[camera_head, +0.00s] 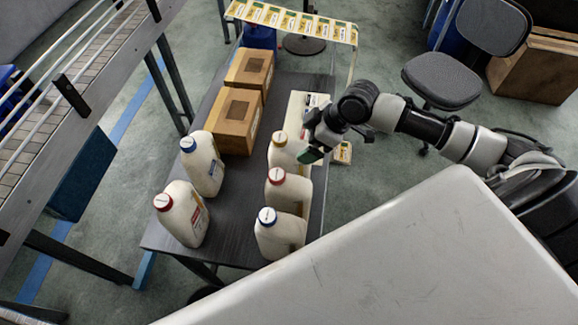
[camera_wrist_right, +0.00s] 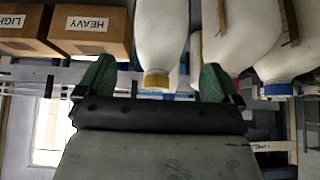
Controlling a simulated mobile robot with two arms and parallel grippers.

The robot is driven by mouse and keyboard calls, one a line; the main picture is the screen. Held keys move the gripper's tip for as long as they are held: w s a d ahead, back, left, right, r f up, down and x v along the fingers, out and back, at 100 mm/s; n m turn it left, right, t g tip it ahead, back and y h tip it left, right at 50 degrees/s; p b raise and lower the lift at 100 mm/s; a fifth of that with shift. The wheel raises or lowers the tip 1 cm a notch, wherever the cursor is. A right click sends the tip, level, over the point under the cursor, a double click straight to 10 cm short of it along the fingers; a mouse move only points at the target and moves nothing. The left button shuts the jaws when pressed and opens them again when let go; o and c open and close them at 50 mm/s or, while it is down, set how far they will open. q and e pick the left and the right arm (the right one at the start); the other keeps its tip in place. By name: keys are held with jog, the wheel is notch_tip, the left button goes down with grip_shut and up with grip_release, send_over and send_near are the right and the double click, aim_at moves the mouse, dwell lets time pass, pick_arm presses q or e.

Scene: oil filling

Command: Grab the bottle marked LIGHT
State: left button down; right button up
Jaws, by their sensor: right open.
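Several white bottles stand on a dark table. On its right side are a yellow-capped bottle (camera_head: 285,153), a red-capped one (camera_head: 289,193) and a blue-capped one (camera_head: 280,236). On its left side are another blue-capped bottle (camera_head: 206,167) and another red-capped one (camera_head: 184,217). I cannot read LIGHT on any bottle. My right gripper (camera_head: 311,146) is just right of the yellow-capped bottle. In the upside-down right wrist view my right gripper (camera_wrist_right: 158,82) is open, with the yellow-capped bottle (camera_wrist_right: 160,35) showing between its green fingers, not gripped. My left gripper is out of view.
Two brown boxes stand at the table's (camera_head: 235,235) back; in the wrist view they read LIGHT (camera_wrist_right: 22,24) and HEAVY (camera_wrist_right: 90,28). A roller conveyor (camera_head: 70,75) runs along the left. A chair (camera_head: 440,80) stands at the back right. Floor between is clear.

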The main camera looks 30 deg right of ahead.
aim_at(296, 147)
jog(key=shift+w+a+f, duration=0.15)
jog(key=shift+w+f, duration=0.05)
jog(key=shift+f, duration=0.05)
jog(key=shift+w+a+f, duration=0.15)
jog(key=shift+f, duration=0.1)
jog(key=p+x, duration=0.2)
jog(key=x, duration=0.1)
jog(key=shift+a+f, duration=0.15)
jog(key=shift+a, duration=0.15)
jog(key=shift+w+a+f, duration=0.15)
jog(key=shift+w+f, duration=0.1)
jog(key=shift+f, duration=0.3)
grip_shut()
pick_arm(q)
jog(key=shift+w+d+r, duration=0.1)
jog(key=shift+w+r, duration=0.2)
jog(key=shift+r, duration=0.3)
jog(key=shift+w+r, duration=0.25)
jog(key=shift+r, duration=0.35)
pick_arm(e)
jog(key=shift+r, duration=0.15)
